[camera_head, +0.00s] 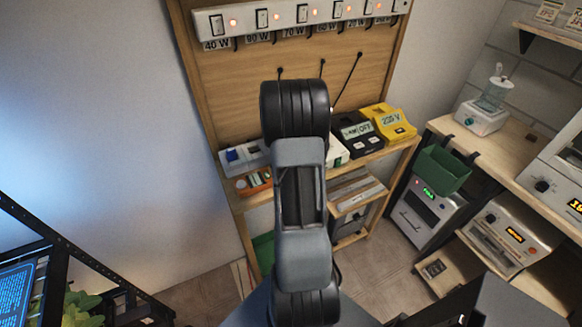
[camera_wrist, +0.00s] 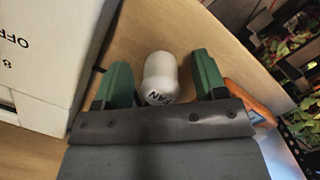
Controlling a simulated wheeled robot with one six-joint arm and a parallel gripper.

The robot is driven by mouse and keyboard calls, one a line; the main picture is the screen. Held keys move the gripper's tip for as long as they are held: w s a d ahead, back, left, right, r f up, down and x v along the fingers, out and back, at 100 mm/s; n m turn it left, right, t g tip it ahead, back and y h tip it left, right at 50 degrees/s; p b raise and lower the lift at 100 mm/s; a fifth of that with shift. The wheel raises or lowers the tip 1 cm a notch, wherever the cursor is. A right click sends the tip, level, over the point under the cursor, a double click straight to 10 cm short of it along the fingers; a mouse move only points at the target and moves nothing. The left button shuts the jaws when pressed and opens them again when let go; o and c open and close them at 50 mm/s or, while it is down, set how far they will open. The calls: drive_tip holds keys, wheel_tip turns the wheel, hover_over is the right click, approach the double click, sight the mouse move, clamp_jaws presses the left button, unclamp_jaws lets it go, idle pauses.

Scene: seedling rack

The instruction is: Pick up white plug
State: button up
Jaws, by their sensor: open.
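The white plug (camera_wrist: 160,70) shows in the wrist view as a rounded white piece with "FAN" printed on it. It lies between the two green fingers of my gripper (camera_wrist: 160,74), with a visible gap to the finger on its right and a smaller one on its left. The fingers are apart and not closed on it. The lower end of the plug is hidden behind the gripper body. In the head view my arm covers the middle of the shelf, and neither the plug nor the fingertips can be seen there.
In the wrist view a white box (camera_wrist: 50,60) marked "OFF" stands close at left and an orange object (camera_wrist: 250,102) at right. In the head view, a black device (camera_head: 357,130) and a yellow meter (camera_head: 392,121) stand on the shelf, below a switch strip (camera_head: 290,17).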

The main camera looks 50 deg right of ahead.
drive_tip(key=shift+f, duration=0.1)
drive_tip(key=c, duration=1)
drive_tip(key=shift+c, duration=0.2)
